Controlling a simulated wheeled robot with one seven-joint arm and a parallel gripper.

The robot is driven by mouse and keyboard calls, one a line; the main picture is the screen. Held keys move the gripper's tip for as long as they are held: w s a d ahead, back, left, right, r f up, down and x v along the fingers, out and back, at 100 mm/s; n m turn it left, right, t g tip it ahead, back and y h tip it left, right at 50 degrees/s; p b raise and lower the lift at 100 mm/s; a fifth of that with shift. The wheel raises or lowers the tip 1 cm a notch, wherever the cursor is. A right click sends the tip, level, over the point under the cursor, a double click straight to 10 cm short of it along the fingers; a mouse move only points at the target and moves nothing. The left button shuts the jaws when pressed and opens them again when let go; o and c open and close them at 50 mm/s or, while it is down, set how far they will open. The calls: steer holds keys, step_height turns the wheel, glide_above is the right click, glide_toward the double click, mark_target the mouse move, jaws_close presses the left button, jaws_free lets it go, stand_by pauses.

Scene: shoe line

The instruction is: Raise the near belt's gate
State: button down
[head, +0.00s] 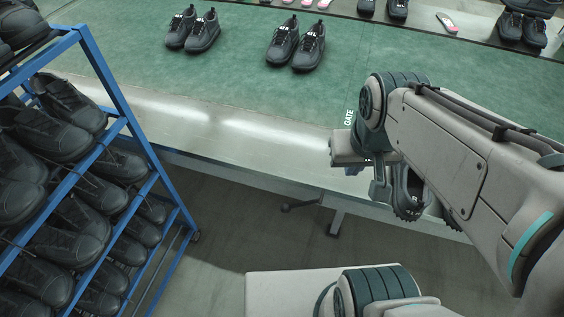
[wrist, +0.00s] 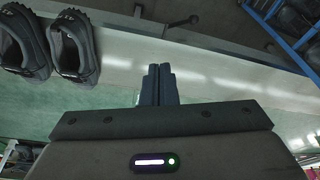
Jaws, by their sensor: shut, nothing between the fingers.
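The near belt (head: 250,75) is a green surface with a pale metal border along its front, and it also shows in the wrist view (wrist: 55,115). White letters reading GATE (head: 348,118) lie on it just left of my arm's wrist. I cannot make out the gate itself; my arm covers the area beside the letters. My gripper's two dark fingers (wrist: 160,70) are pressed together with nothing between them, over the pale border in the wrist view. In the head view, the hand is by the belt's front edge, partly hidden by my arm.
A pair of dark shoes (wrist: 75,45) is left of the fingers in the wrist view. Two more pairs (head: 192,30) (head: 296,44) stand on the belt. A blue rack (head: 110,80) full of dark shoes is at left. Another belt with shoes runs behind. The floor between (head: 225,215) is clear.

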steer(key=w+a+f+m+g+h+b, duration=0.1)
steer(key=w+a+f+b, duration=0.2)
steer(key=f+b, duration=0.15)
steer(key=w+a+f+m+g+b, duration=0.1)
steer(key=w+a+f+b, duration=0.15)
steer(key=w+f, duration=0.2)
steer(key=m+h+b, duration=0.2)
steer(key=b, duration=0.6)
glide_above(285, 206)
steer(key=s+a, duration=0.1)
steer(key=a, duration=0.3)
step_height(285, 206, down, 13)
steer(key=shift+f, duration=0.1)
steer(key=b+x, duration=0.1)
steer(key=x, duration=0.6)
steer(key=b+x, duration=0.1)
steer(key=x, duration=0.6)
steer(key=shift+s+a, duration=0.15)
steer(key=shift+s, duration=0.1)
